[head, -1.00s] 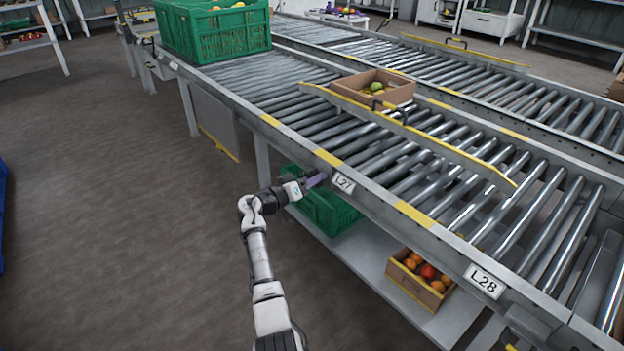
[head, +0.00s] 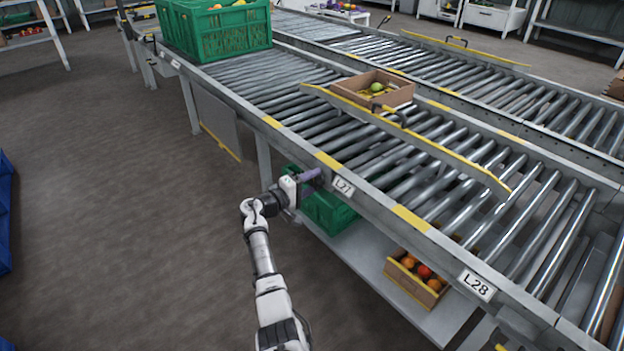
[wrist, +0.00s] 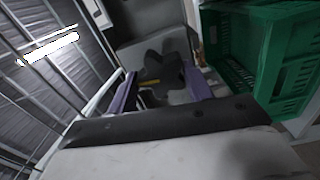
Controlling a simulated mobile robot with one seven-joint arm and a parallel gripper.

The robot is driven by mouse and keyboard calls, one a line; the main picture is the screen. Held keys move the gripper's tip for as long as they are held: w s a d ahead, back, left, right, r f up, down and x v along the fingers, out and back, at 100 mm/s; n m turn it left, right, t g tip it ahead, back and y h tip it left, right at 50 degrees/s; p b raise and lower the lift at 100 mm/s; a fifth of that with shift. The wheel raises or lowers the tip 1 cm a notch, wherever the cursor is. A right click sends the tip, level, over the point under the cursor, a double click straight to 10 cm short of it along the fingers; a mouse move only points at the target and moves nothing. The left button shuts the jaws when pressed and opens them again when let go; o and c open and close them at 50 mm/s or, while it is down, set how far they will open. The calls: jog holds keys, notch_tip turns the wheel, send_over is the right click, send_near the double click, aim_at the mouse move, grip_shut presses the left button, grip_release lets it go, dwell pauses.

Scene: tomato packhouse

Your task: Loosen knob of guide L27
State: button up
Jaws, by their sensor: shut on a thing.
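The knob (wrist: 160,72) of guide L27 is dark and star-shaped, seen in the wrist view below the conveyor's side rail. My gripper (wrist: 158,88) has its purple fingers on either side of the knob and is shut on it. In the head view my gripper (head: 312,177) is at the rail just left of the L27 label (head: 343,187), and the knob is hidden there. The yellow-edged guide (head: 440,153) runs at a slant across the rollers, with a dark handle on it.
A cardboard box (head: 398,97) with produce sits on the rollers against the guide's far side. A green crate (head: 222,38) stands farther up the conveyor. Below are another green crate (head: 330,213) and a box of tomatoes (head: 412,283). The floor at left is open.

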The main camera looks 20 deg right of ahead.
jog(key=shift+a+f+n, duration=0.1)
jog(key=shift+n, duration=0.5)
jog(key=o, duration=1)
jog(key=shift+c, duration=0.2)
jog(key=p+v, duration=0.2)
jog(key=v, duration=1.1)
jog(key=shift+a, duration=0.4)
